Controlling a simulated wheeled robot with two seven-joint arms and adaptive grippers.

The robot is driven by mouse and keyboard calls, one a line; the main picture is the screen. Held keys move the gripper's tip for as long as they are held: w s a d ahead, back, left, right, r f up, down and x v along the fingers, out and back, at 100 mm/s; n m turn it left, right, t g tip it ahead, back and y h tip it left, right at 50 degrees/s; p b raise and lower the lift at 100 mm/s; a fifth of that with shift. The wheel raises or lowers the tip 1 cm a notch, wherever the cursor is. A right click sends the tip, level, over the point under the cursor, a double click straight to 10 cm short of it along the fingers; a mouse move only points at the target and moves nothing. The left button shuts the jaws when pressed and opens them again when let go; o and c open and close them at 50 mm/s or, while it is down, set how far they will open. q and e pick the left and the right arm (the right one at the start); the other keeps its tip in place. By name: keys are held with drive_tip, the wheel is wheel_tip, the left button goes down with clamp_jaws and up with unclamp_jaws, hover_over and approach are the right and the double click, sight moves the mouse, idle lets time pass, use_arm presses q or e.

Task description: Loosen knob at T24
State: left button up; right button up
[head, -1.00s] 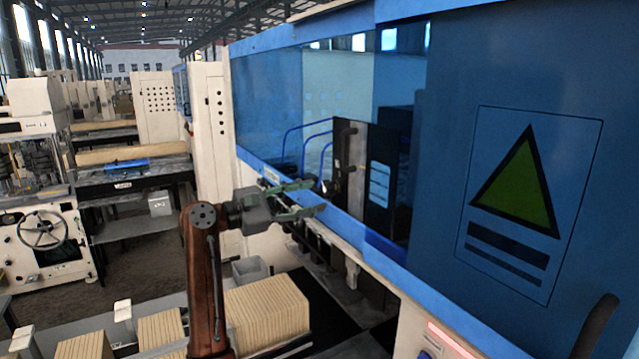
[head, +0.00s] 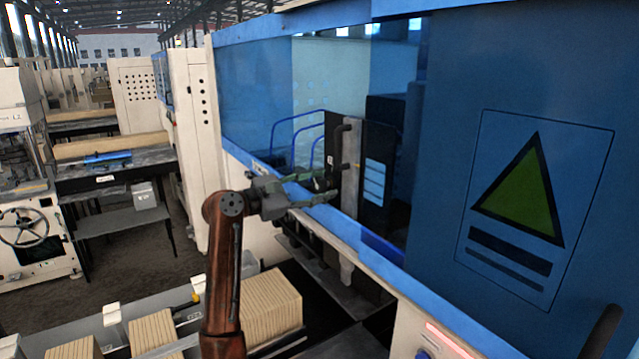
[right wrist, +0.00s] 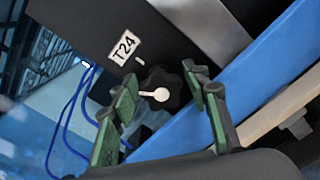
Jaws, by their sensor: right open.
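The T24 label (right wrist: 124,48) is a white plate on a dark panel in the right wrist view. Just below it is a black knob (right wrist: 176,88) with a white pointer (right wrist: 155,94). My right gripper (right wrist: 160,80) is open, with one green-padded finger on each side of the knob in the picture. I cannot tell whether the fingers touch it. In the head view my right gripper (head: 334,188) reaches to the dark panel (head: 375,145) in the machine's opening; the knob is hard to make out there. My left gripper is not in view.
The blue machine rail (head: 300,195) runs close under the gripper, and shows beside the fingers in the right wrist view (right wrist: 245,85). Blue hoses (right wrist: 65,125) hang left of the panel. Stacked cream slabs (head: 270,305) lie below my arm.

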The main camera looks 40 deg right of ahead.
drive_tip(key=shift+w+f, duration=0.1)
drive_tip(key=shift+w, duration=0.05)
drive_tip(key=shift+c, duration=1.3)
drive_tip(key=c, duration=0.6)
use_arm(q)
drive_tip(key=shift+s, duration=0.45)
use_arm(e)
drive_tip(key=shift+c, duration=0.2)
